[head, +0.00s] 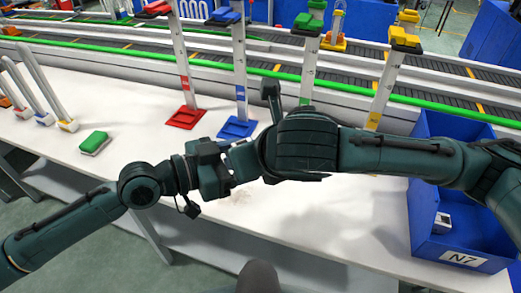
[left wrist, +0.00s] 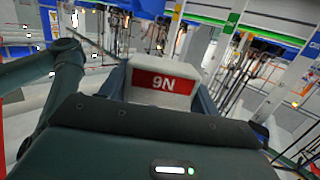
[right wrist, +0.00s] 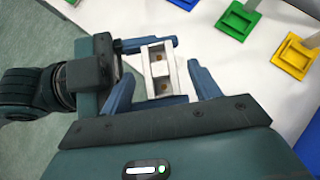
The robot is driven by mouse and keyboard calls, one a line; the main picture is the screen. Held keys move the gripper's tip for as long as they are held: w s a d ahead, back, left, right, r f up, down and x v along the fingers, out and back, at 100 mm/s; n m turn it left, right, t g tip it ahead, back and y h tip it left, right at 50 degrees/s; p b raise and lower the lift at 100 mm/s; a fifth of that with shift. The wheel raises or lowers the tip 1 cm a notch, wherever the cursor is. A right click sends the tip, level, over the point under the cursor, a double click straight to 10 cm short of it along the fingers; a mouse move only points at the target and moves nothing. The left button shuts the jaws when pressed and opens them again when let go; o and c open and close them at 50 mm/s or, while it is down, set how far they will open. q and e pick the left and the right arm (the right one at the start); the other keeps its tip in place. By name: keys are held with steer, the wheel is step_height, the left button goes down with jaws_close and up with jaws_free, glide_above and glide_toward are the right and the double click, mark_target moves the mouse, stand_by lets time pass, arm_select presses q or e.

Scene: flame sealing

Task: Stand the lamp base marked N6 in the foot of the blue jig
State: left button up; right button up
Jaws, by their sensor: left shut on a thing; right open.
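The lamp base (left wrist: 162,88) is a white block with a red label, upside down in the left wrist view, reading N6 turned over. My left gripper (head: 208,160) is shut on it. In the right wrist view the base (right wrist: 158,72) shows a white face with two openings, between the fingers of my open right gripper (right wrist: 163,82). The right fingers flank it; contact cannot be told. In the head view the grippers face each other above the table and hide the base. The blue jig has a blue square foot (head: 237,128) on the table behind them, with a white upright.
Red (head: 185,118), green (right wrist: 237,20) and yellow (right wrist: 297,54) jig feet line the table (head: 110,178). A green-topped block (head: 93,142) and several U-shaped tubes (head: 37,90) are at left. A blue crate marked N7 (head: 462,258) is at right. A conveyor runs behind.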

steer(key=shift+w+a+f, duration=0.15)
steer(key=shift+w+f, duration=0.15)
steer(key=shift+f, duration=0.1)
steer(key=c, duration=1.1)
arm_select(q)
steer(key=o, duration=1.2)
steer(key=shift+c, duration=0.2)
